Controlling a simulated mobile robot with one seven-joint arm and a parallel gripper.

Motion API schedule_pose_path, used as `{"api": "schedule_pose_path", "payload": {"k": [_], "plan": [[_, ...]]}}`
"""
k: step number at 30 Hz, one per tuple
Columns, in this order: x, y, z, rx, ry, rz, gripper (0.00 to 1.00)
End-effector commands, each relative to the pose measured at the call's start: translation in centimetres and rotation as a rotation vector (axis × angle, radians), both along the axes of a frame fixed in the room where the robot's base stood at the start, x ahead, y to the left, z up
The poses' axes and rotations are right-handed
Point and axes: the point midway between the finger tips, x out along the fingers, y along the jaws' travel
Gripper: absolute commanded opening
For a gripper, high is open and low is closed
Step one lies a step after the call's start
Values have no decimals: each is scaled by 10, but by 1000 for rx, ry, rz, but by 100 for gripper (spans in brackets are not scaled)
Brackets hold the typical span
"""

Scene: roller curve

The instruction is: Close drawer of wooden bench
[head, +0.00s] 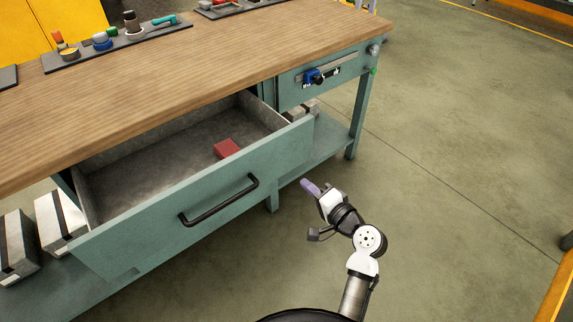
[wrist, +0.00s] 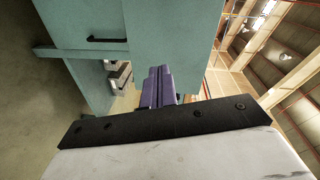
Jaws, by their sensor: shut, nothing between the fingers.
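The wooden bench (head: 165,75) has a wood top and a teal frame. Its large drawer (head: 150,232) is pulled well out, with a black bar handle (head: 218,201) on its front. A red block (head: 228,149) lies inside the drawer. My gripper (head: 308,187) is in front of the bench, to the right of the handle and apart from the drawer front. Its purple fingers (wrist: 157,87) are shut together and empty. In the wrist view a teal panel (wrist: 150,25) with a black handle (wrist: 107,39) shows beyond the fingers, seen sideways.
Trays with small tools and jars (head: 110,40) stand on the bench top. A small upper unit (head: 320,76) with a blue clamp-like part is at the bench's right. Grey boxes (head: 58,220) sit on the lower shelf. The floor (head: 460,130) to the right is clear.

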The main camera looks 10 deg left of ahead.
Motion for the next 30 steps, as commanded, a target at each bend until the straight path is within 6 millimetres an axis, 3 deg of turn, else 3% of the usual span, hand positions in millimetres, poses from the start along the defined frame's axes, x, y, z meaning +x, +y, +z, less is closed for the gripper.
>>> {"api": "schedule_pose_path", "payload": {"k": [6,11,17,30], "plan": [[-22,-27,-3,199,88,36,0],[-24,-32,0,246,103,44,0],[-8,-12,2,248,102,47,0],[50,57,4,249,101,44,0]]}}
